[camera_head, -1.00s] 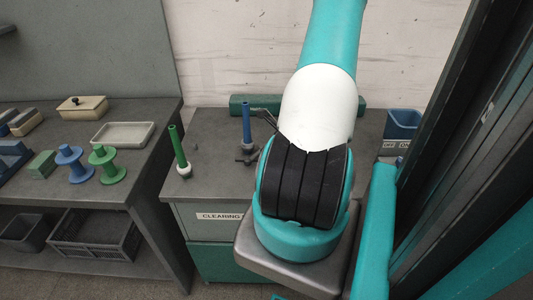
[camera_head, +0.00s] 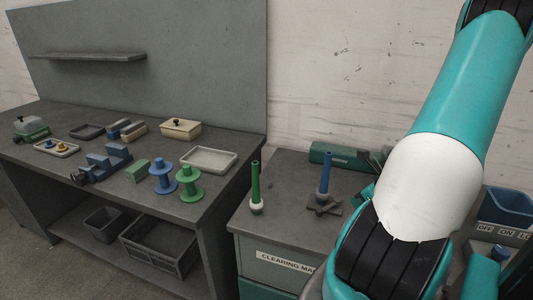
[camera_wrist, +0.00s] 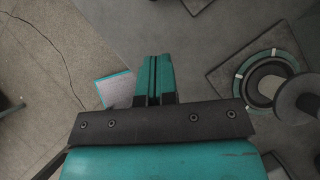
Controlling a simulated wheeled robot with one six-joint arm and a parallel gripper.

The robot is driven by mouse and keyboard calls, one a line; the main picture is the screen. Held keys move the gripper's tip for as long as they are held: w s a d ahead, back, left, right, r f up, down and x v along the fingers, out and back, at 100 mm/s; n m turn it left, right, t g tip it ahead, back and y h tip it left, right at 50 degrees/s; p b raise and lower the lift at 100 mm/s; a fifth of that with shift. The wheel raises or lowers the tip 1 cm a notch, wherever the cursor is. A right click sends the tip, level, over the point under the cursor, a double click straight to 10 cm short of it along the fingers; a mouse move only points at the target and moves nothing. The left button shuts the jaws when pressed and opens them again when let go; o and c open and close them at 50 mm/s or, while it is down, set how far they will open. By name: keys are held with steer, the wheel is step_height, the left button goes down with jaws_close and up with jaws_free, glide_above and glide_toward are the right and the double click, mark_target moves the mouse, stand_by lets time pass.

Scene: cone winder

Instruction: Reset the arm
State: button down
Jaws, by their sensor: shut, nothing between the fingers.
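My arm, teal with a white elbow cover and black ribbed joint, fills the right side of the head view. My gripper (camera_wrist: 155,78) shows in the wrist view, its two teal fingers shut together with nothing between them. It points down over a grey surface and the floor, apart from any object. In the head view the gripper is out of sight.
A cabinet (camera_head: 276,225) carries a green peg (camera_head: 255,184) and a blue peg (camera_head: 324,176). A blue bin (camera_head: 507,208) stands right.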

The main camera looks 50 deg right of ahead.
steer(key=w+a+r+n+y, duration=0.3)
steer(key=w+a+r+n, duration=0.3)
steer(key=w+a+n, duration=0.4)
steer(key=w+a+r+n+g+y, duration=0.1)
steer(key=w+a+r+n, duration=0.2)
steer(key=a+n, duration=0.4)
steer(key=w+a+r+n+g+y, duration=0.1)
steer(key=w+a+r+n+g, duration=0.1)
steer(key=a+r+n, duration=0.35)
steer(key=s+a+r+n+g, duration=0.1)
steer(key=s+a+r+n, duration=0.1)
steer(key=s+a+n, duration=0.2)
steer(key=s+a+r+n+g, duration=0.1)
steer(key=s+a+n, duration=0.3)
steer(key=a+n, duration=0.6)
steer(key=s+a+r+n+g, duration=0.2)
steer(key=s+a+r+n, duration=0.1)
steer(key=a+n, duration=0.4)
steer(key=shift+s+a+r+n, duration=0.2)
steer(key=shift+s+r+n, duration=0.25)
steer(key=shift+n, duration=0.2)
